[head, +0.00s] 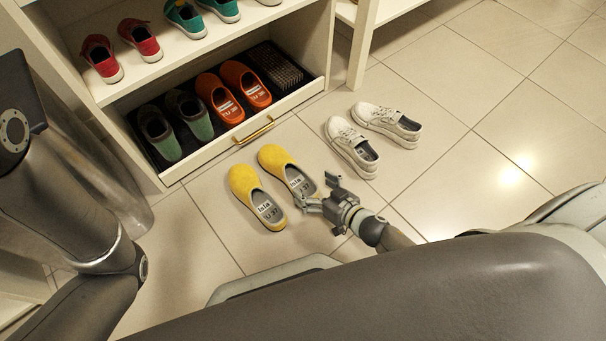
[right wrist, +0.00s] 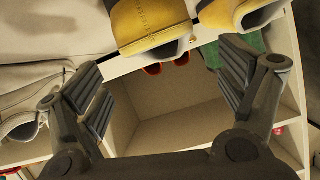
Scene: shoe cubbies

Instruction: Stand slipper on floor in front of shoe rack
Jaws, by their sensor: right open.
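Two yellow slippers lie flat on the floor in front of the shoe rack (head: 218,146), side by side with toes towards it: the left one (head: 244,184) and the right one (head: 275,158). My right gripper (head: 320,194) is by the heel of the right slipper, its jaws open. In the right wrist view the open fingers (right wrist: 162,68) have nothing between them. One yellow slipper (right wrist: 138,22) shows just beyond them and another (right wrist: 228,14) beside it, both cut by the top edge. My left arm shows at the left of the head view, but its gripper does not.
White sneakers (head: 352,150) stand on the floor to the right of the slippers. The rack's low pull-out tray holds green shoes (head: 190,116), orange slippers (head: 246,84) and a dark brush-like block (head: 275,66). Its brass handle (head: 254,130) faces the slippers. Tiled floor is clear at the right.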

